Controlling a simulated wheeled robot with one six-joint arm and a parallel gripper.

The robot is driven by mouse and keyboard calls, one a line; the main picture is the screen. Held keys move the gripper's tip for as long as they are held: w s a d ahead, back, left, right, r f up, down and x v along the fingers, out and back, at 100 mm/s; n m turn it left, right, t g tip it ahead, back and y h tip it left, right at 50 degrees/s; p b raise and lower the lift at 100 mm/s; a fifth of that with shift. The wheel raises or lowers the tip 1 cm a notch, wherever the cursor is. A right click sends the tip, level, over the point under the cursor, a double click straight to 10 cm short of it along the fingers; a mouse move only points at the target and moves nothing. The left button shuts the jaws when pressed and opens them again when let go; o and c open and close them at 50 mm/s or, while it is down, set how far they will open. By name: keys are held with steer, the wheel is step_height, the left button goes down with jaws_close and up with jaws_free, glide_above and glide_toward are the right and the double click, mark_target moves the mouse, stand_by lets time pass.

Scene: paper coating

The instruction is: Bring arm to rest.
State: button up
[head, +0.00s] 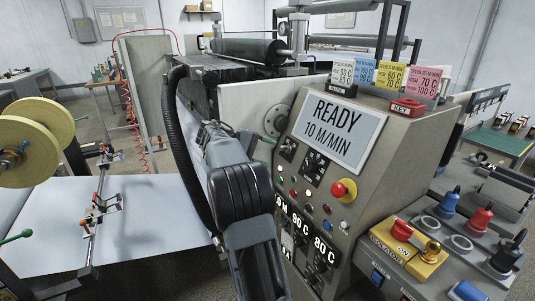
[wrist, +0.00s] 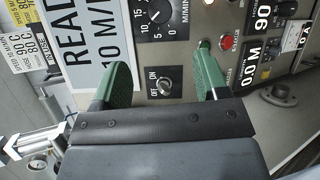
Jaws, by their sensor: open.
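My arm (head: 235,190) reaches up through the middle of the head view, in front of the control console (head: 345,185). My gripper (wrist: 163,62) shows in the wrist view with its two green fingers spread wide apart and nothing between them. It faces the console panel, beside the OFF/ON switch (wrist: 163,86) and a red light (wrist: 226,43). I cannot tell the gap between fingertips and panel. The console screen (head: 340,130) reads READY 10 M/MIN.
A red emergency knob (head: 343,190) sticks out from the console. A yellow isolator switch (head: 408,250) and several plug connectors are at lower right. Large yellow rolls (head: 35,140) and a pale sheet (head: 125,220) lie left. A coating roller (head: 245,50) is behind the arm.

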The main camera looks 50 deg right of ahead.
stand_by(0.3)
steer(key=a+f+n+t+y+p, duration=0.25)
steer(key=a+f+t, duration=0.35)
steer(key=f, duration=0.4)
steer(key=s+a+r+n+t+y+p, duration=0.1)
steer(key=s+a+r+t+y+p, duration=0.1)
steer(key=a, duration=0.7)
steer(key=s+a+r+n+t+y+p, duration=0.1)
steer(key=s+a, duration=0.4)
steer(key=a, duration=0.5)
steer(key=s+a+r+n+t+y+p, duration=0.1)
steer(key=s+a+r+t+y+p, duration=0.2)
steer(key=a, duration=0.6)
steer(key=shift+s+a+r+t+y+p, duration=0.15)
steer(key=shift+a+r+t+y+p, duration=0.35)
steer(key=shift+r+p, duration=0.6)
steer(key=shift+d+f, duration=0.15)
steer(key=shift+f, duration=0.05)
steer(key=shift+c, duration=0.3)
